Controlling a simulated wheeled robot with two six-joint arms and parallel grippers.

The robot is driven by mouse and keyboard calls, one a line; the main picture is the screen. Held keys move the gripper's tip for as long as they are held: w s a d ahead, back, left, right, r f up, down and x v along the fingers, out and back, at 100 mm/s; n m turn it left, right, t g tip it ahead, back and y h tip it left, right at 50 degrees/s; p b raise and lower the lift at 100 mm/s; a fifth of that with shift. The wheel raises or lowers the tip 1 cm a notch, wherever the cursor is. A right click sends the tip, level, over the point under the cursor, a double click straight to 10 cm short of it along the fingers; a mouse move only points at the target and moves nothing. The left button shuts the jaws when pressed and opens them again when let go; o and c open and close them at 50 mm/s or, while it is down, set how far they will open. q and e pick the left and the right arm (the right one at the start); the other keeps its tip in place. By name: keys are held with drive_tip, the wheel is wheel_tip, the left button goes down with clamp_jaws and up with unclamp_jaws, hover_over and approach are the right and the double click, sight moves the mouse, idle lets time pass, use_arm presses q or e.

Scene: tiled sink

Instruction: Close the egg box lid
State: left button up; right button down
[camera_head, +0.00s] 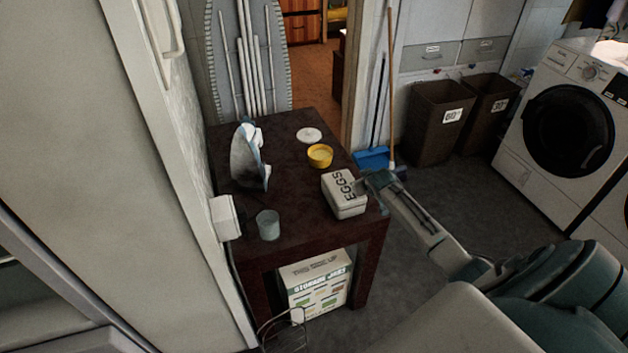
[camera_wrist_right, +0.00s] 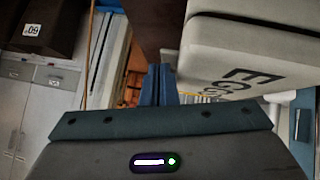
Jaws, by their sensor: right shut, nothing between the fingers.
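The white egg box (camera_head: 345,205) stands near the right edge of the dark table, with black EGGS lettering on top of its lid (camera_head: 333,182). The lid lies over the box and looks down; a dark seam between lid and base shows in the right wrist view. The egg box (camera_wrist_right: 235,62) fills the upper right there. My right gripper (camera_head: 364,182) is beside the lid's right edge, its fingers (camera_wrist_right: 158,82) together and empty. I cannot tell whether it touches the lid. My left gripper is not in view.
The dark table (camera_head: 290,205) also holds a yellow bowl (camera_head: 320,156), a white disc (camera_head: 309,135), an iron (camera_head: 245,158) and a glass (camera_head: 268,225). A carton (camera_head: 318,285) sits below. Brown bins (camera_head: 437,120) and a washing machine (camera_head: 568,125) stand to the right.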

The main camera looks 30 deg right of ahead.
drive_tip(key=shift+a+f, duration=0.15)
drive_tip(key=shift+f, duration=0.05)
idle(0.4)
